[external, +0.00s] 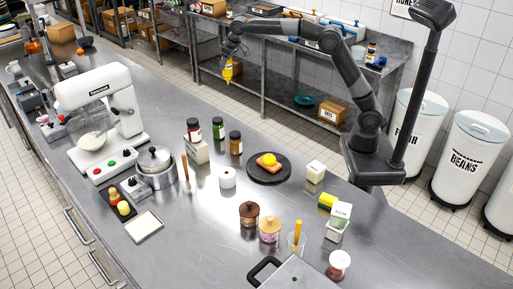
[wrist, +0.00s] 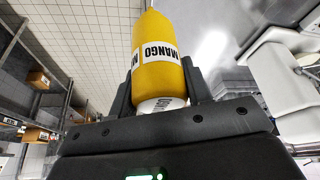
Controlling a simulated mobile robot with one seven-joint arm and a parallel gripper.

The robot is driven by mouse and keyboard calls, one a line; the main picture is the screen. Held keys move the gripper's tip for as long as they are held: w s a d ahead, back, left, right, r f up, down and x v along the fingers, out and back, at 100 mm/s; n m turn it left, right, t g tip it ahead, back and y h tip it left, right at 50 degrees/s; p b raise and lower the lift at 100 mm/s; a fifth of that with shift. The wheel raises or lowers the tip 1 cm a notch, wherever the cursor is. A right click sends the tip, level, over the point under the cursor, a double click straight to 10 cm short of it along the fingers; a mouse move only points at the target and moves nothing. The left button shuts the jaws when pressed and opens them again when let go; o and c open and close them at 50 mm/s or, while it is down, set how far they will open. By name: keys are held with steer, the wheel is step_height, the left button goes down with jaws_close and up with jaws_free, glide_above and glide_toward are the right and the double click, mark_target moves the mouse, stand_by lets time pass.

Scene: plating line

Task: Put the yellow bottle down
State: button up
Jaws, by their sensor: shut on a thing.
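In the wrist view the yellow bottle (wrist: 158,55) has a white label reading MANGO and a white part between the fingers. My gripper (wrist: 158,95) is shut on it, one dark finger on each side. The bottle touches no surface that I can see.
A black plate (external: 268,178) with food stands on the counter, with jars (external: 218,128), lidded pots (external: 249,213) and a white mixer (external: 100,105) around it. A steel shelf (external: 290,100) stands across the aisle. Bare counter shows at the front left.

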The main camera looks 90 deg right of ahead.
steer(key=w+a+n+y, duration=0.25)
steer(key=a+n, duration=0.35)
steer(key=a, duration=2.7)
steer(key=s+a+n+y, duration=0.1)
steer(key=s+a+n, duration=0.15)
steer(key=a, duration=0.85)
steer(key=s+a+n, duration=0.1)
steer(key=s+a, duration=0.3)
steer(key=a, duration=0.7)
steer(key=a+f, duration=1.1)
steer(key=f, duration=0.5)
steer(key=shift+a, duration=0.3)
steer(key=shift+f, duration=0.1)
